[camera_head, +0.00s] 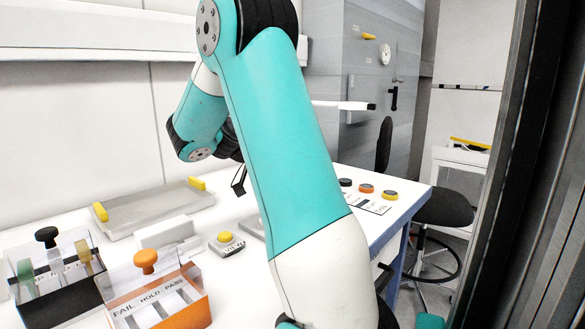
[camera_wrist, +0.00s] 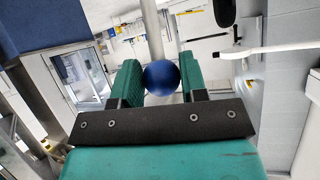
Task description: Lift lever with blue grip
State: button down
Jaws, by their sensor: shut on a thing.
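The blue ball-shaped grip (camera_wrist: 162,78) sits between the two green fingers of my gripper (camera_wrist: 160,70) in the wrist view. The fingers are shut on it, one on each side. A pale grey rod (camera_wrist: 153,30), apparently the lever's shaft, runs from behind the grip toward the top edge of the wrist view. In the head view my teal and white arm covers the gripper and the blue grip, so the lever's base and angle cannot be told there.
On the white table stand an orange-knobbed box (camera_head: 160,302) marked FAIL HOLD PASS, a black-knobbed box (camera_head: 60,290), a yellow button (camera_head: 225,237) and a tray (camera_head: 150,211) with yellow handles. Coloured buttons (camera_head: 366,188) lie at right. A black stool (camera_head: 445,207) stands beyond.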

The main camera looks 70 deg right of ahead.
jog(key=shift+a+f, duration=0.15)
jog(key=shift+f, duration=0.1)
jog(key=c, duration=0.7)
grip_release()
jog(key=shift+s+r, duration=0.1)
jog(key=shift+r, duration=0.1)
jog(key=p+v, duration=1)
jog(key=v, duration=0.7)
jog(key=shift+p, duration=0.3)
jog(key=shift+w+a, duration=0.1)
jog(key=shift+w, duration=0.1)
